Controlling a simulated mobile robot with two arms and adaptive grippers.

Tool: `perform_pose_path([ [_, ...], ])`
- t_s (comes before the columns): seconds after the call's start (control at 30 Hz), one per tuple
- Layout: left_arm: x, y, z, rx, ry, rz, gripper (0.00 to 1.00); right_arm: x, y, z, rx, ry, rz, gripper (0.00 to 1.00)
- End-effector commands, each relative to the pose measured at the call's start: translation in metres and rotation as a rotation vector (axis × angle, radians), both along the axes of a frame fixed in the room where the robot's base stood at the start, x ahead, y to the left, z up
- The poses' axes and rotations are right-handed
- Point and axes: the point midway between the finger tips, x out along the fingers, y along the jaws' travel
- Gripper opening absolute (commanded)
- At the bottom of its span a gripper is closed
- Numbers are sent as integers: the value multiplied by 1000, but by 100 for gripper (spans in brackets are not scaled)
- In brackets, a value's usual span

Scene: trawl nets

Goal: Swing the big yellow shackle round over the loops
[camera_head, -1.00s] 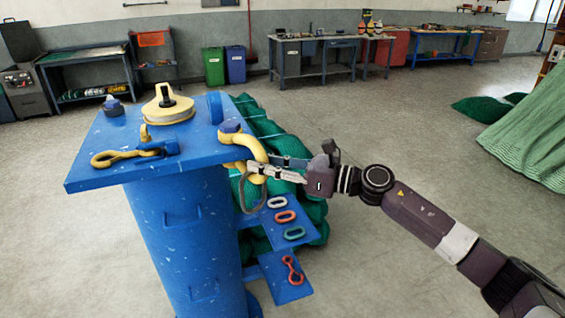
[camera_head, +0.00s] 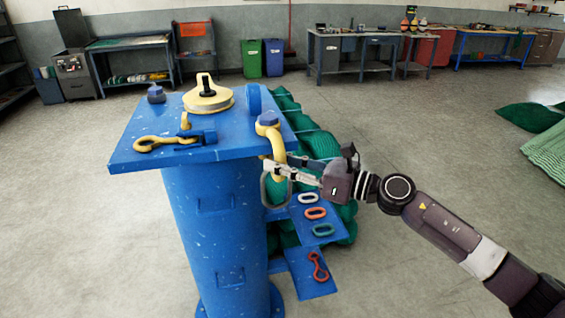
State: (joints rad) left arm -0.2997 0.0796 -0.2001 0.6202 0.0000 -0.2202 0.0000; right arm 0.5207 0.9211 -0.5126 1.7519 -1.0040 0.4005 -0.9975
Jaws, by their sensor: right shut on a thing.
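The big yellow shackle (camera_head: 278,145) hangs over the right edge of the blue post's top plate (camera_head: 220,150), under a blue-headed pin (camera_head: 267,118). My right gripper (camera_head: 270,166) comes in from the right and is shut on the shackle's lower part; the fingers partly cover it. A grey metal loop (camera_head: 265,190) hangs at the fingertips, below the shackle. White (camera_head: 308,198), orange (camera_head: 315,213) and green (camera_head: 323,230) loops lie on a small blue shelf lower right of the shackle. My left gripper is out of view.
A smaller yellow shackle (camera_head: 160,143) and a yellow pulley block (camera_head: 208,97) sit on the plate. A red link (camera_head: 317,266) lies on the lower blue step. Bundled green net (camera_head: 300,120) stands behind the post.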

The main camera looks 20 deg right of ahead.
Motion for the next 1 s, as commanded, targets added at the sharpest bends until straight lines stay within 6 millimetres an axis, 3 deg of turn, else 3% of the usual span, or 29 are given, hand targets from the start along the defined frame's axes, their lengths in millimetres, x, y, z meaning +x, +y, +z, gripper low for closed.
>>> perform_pose_path([
  [0.1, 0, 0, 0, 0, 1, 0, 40, -3, 5, 1, -3, -5, 13, 0],
  [0.13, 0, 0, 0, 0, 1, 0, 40, -3, 5, 1, -3, -5, 13, 24],
  [0.27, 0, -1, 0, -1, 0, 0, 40, -2, 4, 1, -2, -3, 10, 37],
  [0.67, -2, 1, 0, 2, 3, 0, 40, -5, -4, 0, 0, 0, 2, 37],
  [1.0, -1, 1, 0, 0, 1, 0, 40, -38, -38, -1, -2, 2, 3, 37],
])
